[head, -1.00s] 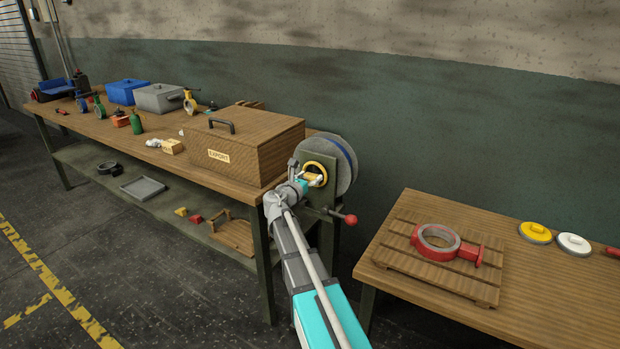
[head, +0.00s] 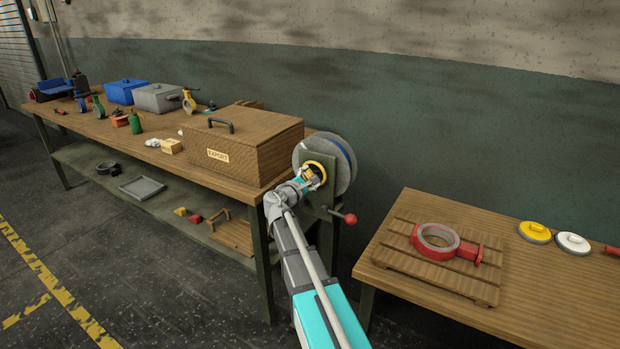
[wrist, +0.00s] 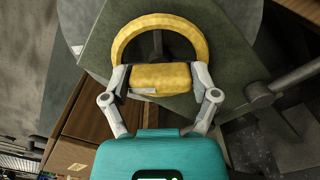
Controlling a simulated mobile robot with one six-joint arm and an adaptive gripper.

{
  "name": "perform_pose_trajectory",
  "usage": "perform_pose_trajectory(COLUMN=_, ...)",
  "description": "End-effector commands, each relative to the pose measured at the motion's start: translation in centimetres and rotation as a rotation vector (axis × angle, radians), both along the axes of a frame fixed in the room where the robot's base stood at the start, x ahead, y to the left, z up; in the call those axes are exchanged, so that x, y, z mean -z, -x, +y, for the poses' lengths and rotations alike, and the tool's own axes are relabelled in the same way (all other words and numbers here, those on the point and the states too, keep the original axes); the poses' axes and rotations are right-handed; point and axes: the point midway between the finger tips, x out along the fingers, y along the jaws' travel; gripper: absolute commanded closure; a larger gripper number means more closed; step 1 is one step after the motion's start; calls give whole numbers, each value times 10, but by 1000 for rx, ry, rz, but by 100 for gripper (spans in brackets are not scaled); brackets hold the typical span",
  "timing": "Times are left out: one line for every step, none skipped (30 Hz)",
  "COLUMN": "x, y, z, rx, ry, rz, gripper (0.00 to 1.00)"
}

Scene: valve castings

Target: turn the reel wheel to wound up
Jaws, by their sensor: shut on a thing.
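The reel (head: 341,162) is a grey drum with a blue band at the right end of the long bench. A dark green plate stands in front of it. Its yellow reel wheel (head: 316,166) shows as a ring in the wrist view (wrist: 190,29), with a thick yellow grip (wrist: 162,77) on its near side. My gripper (wrist: 160,80) is shut on that yellow grip, one finger at each end. In the head view my gripper (head: 312,178) partly covers the wheel. A red-knobbed lever (head: 349,218) sticks out to the right, below the wheel.
A wooden EXPORT box (head: 240,148) stands just left of the reel. To the right, a lower table (head: 540,290) bears a pallet (head: 395,240) with a red valve casting (head: 440,242). A gap of floor lies between bench and table.

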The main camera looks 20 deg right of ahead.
Motion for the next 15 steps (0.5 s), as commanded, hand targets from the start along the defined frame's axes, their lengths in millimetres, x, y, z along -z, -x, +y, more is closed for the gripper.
perform_pose_trajectory(x=0, y=0, z=0, rx=0, ry=-24, rz=-37, gripper=71)
perform_pose_trajectory(x=0, y=0, z=0, rx=0, ry=-40, rz=-60, gripper=71)
perform_pose_trajectory(x=0, y=0, z=0, rx=-1, ry=-61, rz=-91, gripper=71)
perform_pose_trajectory(x=1, y=0, z=0, rx=-1, ry=-77, rz=-116, gripper=71)
perform_pose_trajectory(x=1, y=0, z=-1, rx=-1, ry=-92, rz=-139, gripper=71)
perform_pose_trajectory(x=1, y=0, z=-1, rx=-1, ry=-113, rz=-171, gripper=71)
perform_pose_trajectory(x=1, y=0, z=-1, rx=-1, ry=-129, rz=-194, gripper=71)
perform_pose_trajectory(x=1, y=0, z=-1, rx=-1, ry=-145, rz=-218, gripper=71)
perform_pose_trajectory(x=1, y=0, z=-1, rx=-1, ry=-166, rz=-250, gripper=71)
perform_pose_trajectory(x=1, y=0, z=-1, rx=-1, ry=-181, rz=-273, gripper=71)
perform_pose_trajectory(x=1, y=0, z=-1, rx=-1, ry=-197, rz=-298, gripper=71)
perform_pose_trajectory(x=2, y=0, z=-1, rx=-1, ry=-217, rz=-328, gripper=71)
perform_pose_trajectory(x=2, y=0, z=-1, rx=-1, ry=-232, rz=-351, gripper=71)
perform_pose_trajectory(x=2, y=0, z=-1, rx=-1, ry=-247, rz=-374, gripper=71)
perform_pose_trajectory(x=2, y=0, z=-1, rx=-1, ry=-266, rz=-402, gripper=71)
